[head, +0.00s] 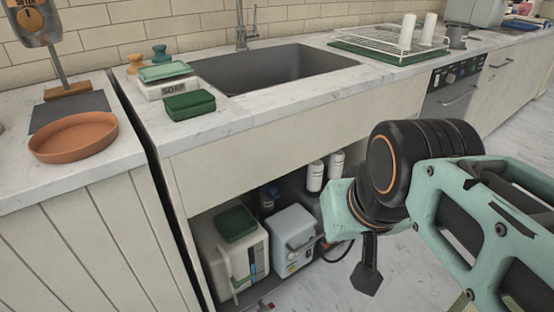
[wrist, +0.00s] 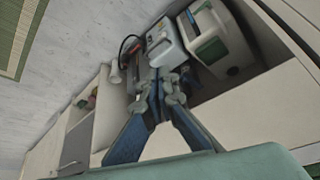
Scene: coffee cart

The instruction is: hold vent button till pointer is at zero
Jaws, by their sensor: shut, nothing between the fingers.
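A light grey box-shaped unit (head: 293,236) stands in the open space under the sink, with small coloured marks low on its front. It also shows in the wrist view (wrist: 166,42), just beyond my fingertips. I cannot make out a vent button or a gauge pointer on it; they are too small or hidden. My gripper (head: 367,281) hangs in front of the opening, to the right of the unit in the head view. In the wrist view my gripper (wrist: 158,78) is shut and empty, its tips overlapping the unit in the picture; contact cannot be told.
A white container (head: 228,262) with a green pad on top stands left of the unit. White bottles (head: 315,177) stand behind, and a dark hose (head: 338,250) curves at the right. The counter edge (head: 250,115) overhangs the opening. The floor (head: 400,270) in front looks clear.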

